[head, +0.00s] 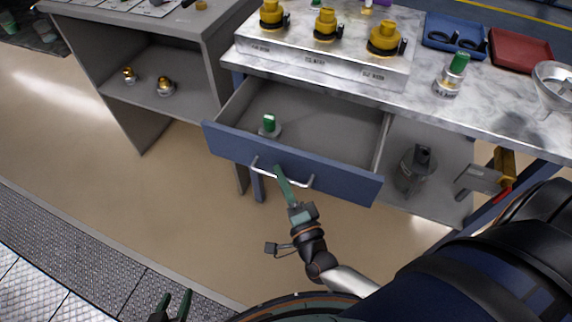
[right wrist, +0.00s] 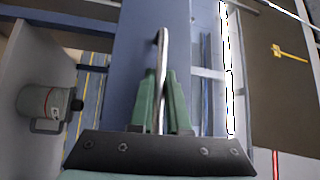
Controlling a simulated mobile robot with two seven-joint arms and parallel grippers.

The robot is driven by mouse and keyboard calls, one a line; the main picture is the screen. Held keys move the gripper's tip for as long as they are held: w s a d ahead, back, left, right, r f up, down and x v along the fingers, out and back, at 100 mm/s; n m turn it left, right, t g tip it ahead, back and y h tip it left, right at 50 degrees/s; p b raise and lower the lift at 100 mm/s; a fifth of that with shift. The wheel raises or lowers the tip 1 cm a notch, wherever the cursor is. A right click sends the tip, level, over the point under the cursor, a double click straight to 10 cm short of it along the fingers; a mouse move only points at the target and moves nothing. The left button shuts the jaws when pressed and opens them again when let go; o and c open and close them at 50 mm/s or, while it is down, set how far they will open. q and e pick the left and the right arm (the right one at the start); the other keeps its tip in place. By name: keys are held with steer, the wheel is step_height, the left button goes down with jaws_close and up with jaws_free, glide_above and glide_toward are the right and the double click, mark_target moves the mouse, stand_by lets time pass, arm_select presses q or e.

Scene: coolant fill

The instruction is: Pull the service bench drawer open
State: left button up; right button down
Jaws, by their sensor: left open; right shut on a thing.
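The service bench drawer (head: 345,187) has a blue front and stands pulled out of the bench, its grey inside showing. A fitting with a green top (head: 269,126) stands inside it near the front. My right gripper (head: 282,174) is shut on the drawer's silver bar handle (head: 304,182). In the right wrist view the green fingers (right wrist: 161,95) lie on both sides of the handle (right wrist: 162,55). My left gripper (head: 174,306) is open and empty at the bottom edge, low and away from the drawer; its arm is mostly cut off.
The marble bench top (head: 290,67) carries a block with yellow-topped fittings (head: 326,25), a green-topped fitting (head: 457,70), a blue tray (head: 440,48), a red tray (head: 545,60) and a metal funnel (head: 555,85). A grey shelf unit (head: 185,65) stands at left. The floor before the drawer is clear.

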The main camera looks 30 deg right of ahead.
steer(key=shift+s+a, duration=0.1)
stand_by(0.3)
arm_select(q)
steer(key=shift+w+r, duration=0.15)
arm_select(e)
steer(key=c, duration=0.9)
jaws_free()
steer(key=shift+s, duration=0.15)
